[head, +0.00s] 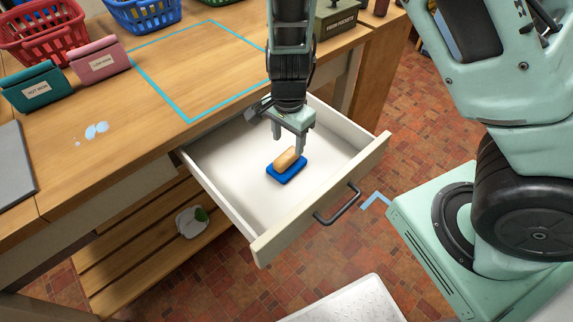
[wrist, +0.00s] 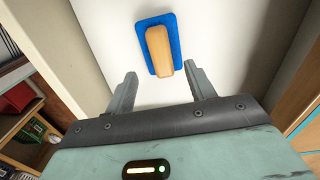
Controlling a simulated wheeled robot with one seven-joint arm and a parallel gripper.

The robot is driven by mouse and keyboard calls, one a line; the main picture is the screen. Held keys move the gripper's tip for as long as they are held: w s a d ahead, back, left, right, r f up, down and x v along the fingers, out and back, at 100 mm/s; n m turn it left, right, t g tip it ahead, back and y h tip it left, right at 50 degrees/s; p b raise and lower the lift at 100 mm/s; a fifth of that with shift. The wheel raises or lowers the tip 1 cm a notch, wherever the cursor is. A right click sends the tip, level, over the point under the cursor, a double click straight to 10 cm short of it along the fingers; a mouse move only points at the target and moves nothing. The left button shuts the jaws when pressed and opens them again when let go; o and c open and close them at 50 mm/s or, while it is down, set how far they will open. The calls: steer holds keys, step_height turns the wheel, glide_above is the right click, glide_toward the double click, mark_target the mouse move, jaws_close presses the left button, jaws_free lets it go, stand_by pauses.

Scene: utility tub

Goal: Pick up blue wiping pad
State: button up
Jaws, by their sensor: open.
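The blue wiping pad (head: 281,174) lies on the white floor of the open drawer (head: 326,207), with a tan block-shaped handle (head: 287,157) on top. My gripper (head: 288,145) points down into the drawer, just above and behind the pad. In the wrist view the pad (wrist: 172,28) lies beyond the two fingertips, about centred between them, with its tan handle (wrist: 159,52) running toward my gripper (wrist: 162,80). The fingers are apart with nothing between them. No contact with the pad shows.
The drawer's walls and its front with a dark handle (head: 337,204) surround the pad. On the wooden tabletop stand red (head: 41,35) and blue (head: 140,12) baskets and teal (head: 38,88) and pink (head: 98,60) labelled boxes. A light-blue spill (head: 96,130) lies there too.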

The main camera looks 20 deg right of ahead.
mark_target(287, 155)
step_height(287, 155, down, 7)
steer(key=shift+a+r+b, duration=0.1)
steer(key=shift+r+b, duration=0.1)
steer(key=shift+b, duration=0.35)
steer(key=c, duration=1.1)
